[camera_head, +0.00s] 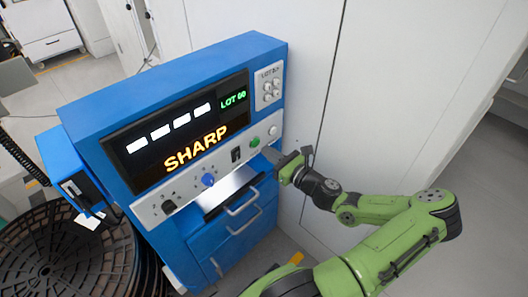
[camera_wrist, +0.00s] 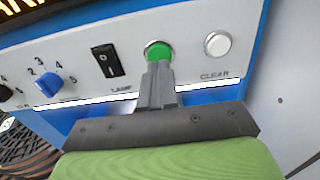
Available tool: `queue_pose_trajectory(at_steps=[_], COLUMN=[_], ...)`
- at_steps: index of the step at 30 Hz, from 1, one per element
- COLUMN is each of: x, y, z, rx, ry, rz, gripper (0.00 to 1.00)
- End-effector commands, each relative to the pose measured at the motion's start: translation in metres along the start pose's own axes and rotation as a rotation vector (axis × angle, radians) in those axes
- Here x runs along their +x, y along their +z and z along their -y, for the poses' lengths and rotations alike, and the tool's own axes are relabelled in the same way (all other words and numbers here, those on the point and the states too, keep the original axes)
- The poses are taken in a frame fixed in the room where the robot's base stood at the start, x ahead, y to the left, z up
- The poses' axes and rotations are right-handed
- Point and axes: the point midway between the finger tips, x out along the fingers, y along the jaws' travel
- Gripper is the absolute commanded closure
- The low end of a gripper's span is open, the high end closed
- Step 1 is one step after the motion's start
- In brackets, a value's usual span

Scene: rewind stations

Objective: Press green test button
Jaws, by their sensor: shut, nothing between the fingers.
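The green button (camera_head: 254,142) sits on the grey control strip of the blue machine, and it shows in the wrist view (camera_wrist: 158,51) right above my fingertips. My gripper (camera_head: 272,154) is shut and empty. In the wrist view its fingertips (camera_wrist: 158,70) overlap the lower edge of the green button. I cannot tell whether they touch it. The machine's screen (camera_head: 180,128) shows several white bars, "LOT 60" in green and "SHARP" in orange.
A white CLEAR button (camera_wrist: 218,44) is right of the green one. A black lamp switch (camera_wrist: 107,61) and a blue knob (camera_wrist: 48,83) are to the left. Drawers with handles (camera_head: 243,205) lie below the strip. A white wall panel (camera_head: 400,90) stands at the right.

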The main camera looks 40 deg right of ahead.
Motion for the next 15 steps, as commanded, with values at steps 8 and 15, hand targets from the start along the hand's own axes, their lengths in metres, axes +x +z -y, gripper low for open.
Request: queue_pose_trajectory(at_steps=[8, 15], x=[0.026, 0.026], y=[-0.001, 0.0], z=[0.0, 0.0], rx=[0.0, 0.0], ry=[-0.001, -0.001], rz=[0.0, 0.0], gripper=[1.0, 1.0])
